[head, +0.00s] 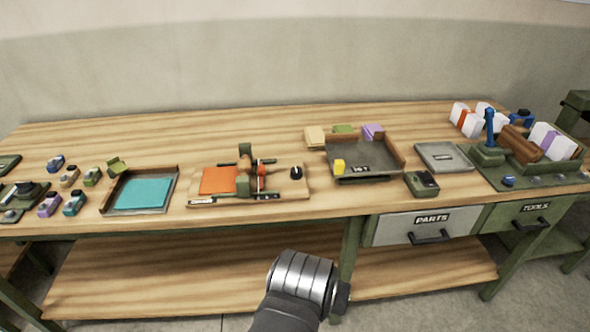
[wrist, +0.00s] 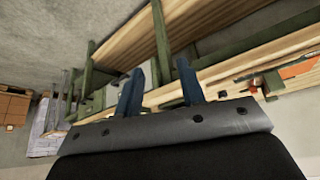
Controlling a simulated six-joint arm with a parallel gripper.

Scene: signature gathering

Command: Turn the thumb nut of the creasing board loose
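The creasing board (head: 285,190) lies on the workbench, left of centre in the head view. It bears an orange sheet (head: 217,180), a green clamp frame (head: 245,155), a small red part (head: 261,170) and a black knob (head: 296,173) at its right end. I cannot tell for certain which of these is the thumb nut. In the wrist view, the board's orange sheet (wrist: 298,68) shows at the right edge. My gripper (wrist: 160,68) is open and empty, its two blue fingers apart. It is away from the board and touches nothing; the head view does not show it.
On the workbench (head: 290,120), a tray with a teal sheet (head: 110,207) stands left of the board. A parts drawer (head: 420,227) is below. Bare wood lies behind the board.

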